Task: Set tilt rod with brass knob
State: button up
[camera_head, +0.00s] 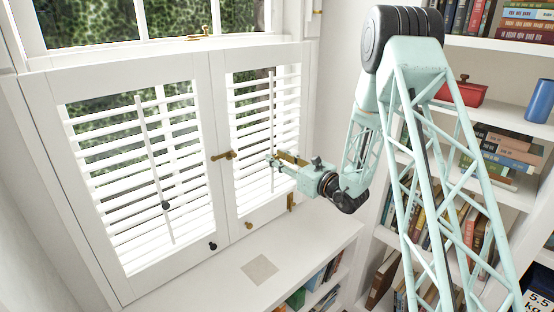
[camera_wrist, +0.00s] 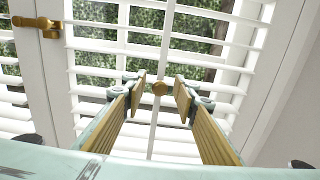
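The white tilt rod (camera_head: 271,105) runs upright down the front of the right shutter's louvers. Its round brass knob (camera_wrist: 159,88) shows in the wrist view, between the tips of my gripper (camera_wrist: 162,90). The two fingers are open, with a gap on each side of the knob; I cannot tell how deep the knob lies between them. In the head view my gripper (camera_head: 273,159) is at the rod and hides the knob. The right shutter's louvers (camera_head: 243,115) are tilted with gaps that show greenery.
The left shutter has another tilt rod (camera_head: 150,150) with a dark knob (camera_head: 166,205). A brass latch (camera_head: 224,155) sits between the shutters. Below are a black knob (camera_head: 212,246) and a small brass knob (camera_head: 249,226). The sill (camera_head: 215,285) is clear except for a beige square (camera_head: 259,270). Bookshelves stand right.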

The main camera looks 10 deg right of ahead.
aim_at(273, 168)
dwell(0.3)
grip_shut()
jog(key=shift+f+b, duration=1.65)
jog(key=shift+f, duration=1.05)
jog(key=shift+c, duration=0.8)
grip_release()
jog(key=shift+f, duration=0.1)
jog(key=shift+o, duration=0.8)
